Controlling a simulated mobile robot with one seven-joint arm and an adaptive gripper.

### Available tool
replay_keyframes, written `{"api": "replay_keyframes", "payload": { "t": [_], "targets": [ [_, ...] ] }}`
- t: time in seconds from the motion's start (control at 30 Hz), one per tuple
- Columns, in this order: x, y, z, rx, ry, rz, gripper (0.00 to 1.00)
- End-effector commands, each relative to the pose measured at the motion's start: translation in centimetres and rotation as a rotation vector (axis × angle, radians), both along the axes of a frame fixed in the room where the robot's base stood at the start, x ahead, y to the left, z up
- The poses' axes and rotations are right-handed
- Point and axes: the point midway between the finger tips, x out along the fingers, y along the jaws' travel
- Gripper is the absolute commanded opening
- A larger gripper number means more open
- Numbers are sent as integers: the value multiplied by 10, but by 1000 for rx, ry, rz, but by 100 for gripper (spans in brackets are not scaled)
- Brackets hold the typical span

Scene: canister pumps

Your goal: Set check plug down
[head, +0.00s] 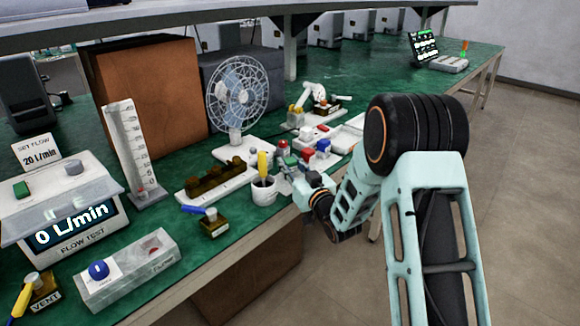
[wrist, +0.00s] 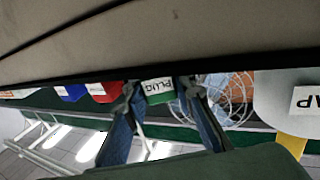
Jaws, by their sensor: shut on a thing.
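The check plug (wrist: 158,92), a green piece with a white label reading PLUG, is between my gripper's fingertips in the wrist view. My gripper (wrist: 160,88) is shut on it, with a blue-grey finger on either side. In the head view my gripper (head: 287,172) is at the front edge of the green bench, just right of a white cup (head: 264,193). The plug is too small and covered to make out there. Whether the plug touches anything beneath it, I cannot tell.
A red block (head: 308,152) and a blue block (head: 323,146) stand close behind my gripper. A fan (head: 238,97) and a white rack with dark-yellow holders (head: 217,183) stand behind and left. A clear box with a blue knob (head: 128,270) lies front left. Bench beyond the blocks is partly clear.

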Motion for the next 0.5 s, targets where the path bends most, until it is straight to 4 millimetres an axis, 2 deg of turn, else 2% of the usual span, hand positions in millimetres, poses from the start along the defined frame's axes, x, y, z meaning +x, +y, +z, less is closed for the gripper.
{"api": "replay_keyframes", "payload": {
  "t": [0.33, 0.37, 0.5],
  "targets": [
    [0, 0, -3, 1, -2, 0, 0],
    [0, 0, -2, 1, -2, 0, 24],
    [0, 0, -1, 0, -1, 0, 40]
  ]
}}
